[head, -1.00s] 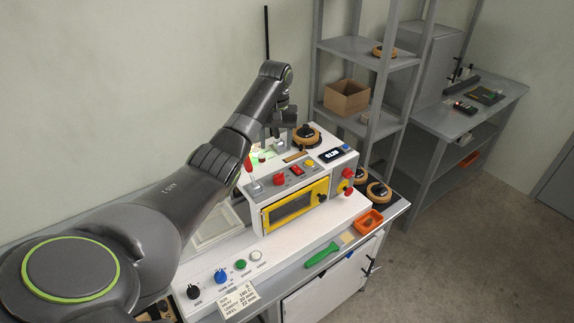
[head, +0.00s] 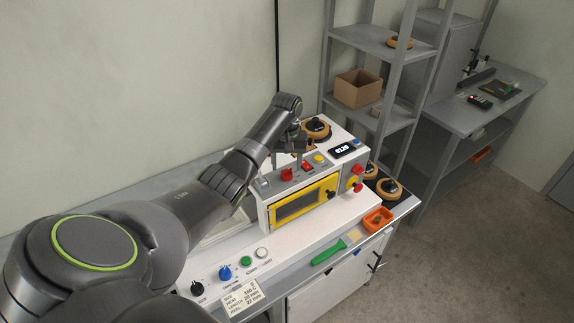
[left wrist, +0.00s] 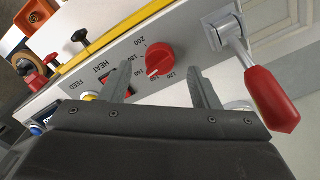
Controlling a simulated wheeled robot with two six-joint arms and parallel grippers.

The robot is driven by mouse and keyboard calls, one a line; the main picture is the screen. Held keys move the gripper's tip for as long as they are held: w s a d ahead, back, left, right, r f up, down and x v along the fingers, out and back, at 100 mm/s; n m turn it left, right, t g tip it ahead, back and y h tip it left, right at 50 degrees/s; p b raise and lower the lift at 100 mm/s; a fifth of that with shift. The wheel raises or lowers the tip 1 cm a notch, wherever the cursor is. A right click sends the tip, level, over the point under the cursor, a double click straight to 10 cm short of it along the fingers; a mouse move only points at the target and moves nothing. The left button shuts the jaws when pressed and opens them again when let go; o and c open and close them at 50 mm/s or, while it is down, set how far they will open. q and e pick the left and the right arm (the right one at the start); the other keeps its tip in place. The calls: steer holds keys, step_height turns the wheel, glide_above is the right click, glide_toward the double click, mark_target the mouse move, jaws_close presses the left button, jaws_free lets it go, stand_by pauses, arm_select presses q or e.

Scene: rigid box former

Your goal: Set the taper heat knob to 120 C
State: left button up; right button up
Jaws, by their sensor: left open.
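The taper heat knob (left wrist: 159,59) is round and red, on the grey panel of the white machine; in the head view the knob (head: 287,174) is small. Printed numbers from 120 to 200 ring it in the left wrist view. A pale mark shows near its lower edge, but I cannot tell exactly which number it meets. My left gripper (left wrist: 162,82) is open, with its fingers on either side of the knob's near edge; I cannot tell whether they touch it. In the head view the left gripper (head: 292,158) hangs above the panel. My right gripper is not in view.
A red-handled lever (left wrist: 268,98) stands close beside the knob. A yellow button (head: 319,158) and a display (head: 343,149) are farther right. The yellow-framed window (head: 300,201) is below the panel. A green-handled tool (head: 329,252) and an orange tray (head: 378,219) lie in front.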

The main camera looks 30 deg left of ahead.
mark_target(287, 173)
arm_select(q)
steer(key=shift+f, duration=1.45)
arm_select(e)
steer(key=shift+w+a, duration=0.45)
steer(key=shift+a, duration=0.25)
arm_select(q)
steer(key=shift+r, duration=0.1)
steer(key=shift+c, duration=0.5)
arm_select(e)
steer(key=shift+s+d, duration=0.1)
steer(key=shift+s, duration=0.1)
arm_select(q)
steer(key=shift+c, duration=1.2)
steer(key=c, duration=0.7)
steer(key=shift+o, duration=0.2)
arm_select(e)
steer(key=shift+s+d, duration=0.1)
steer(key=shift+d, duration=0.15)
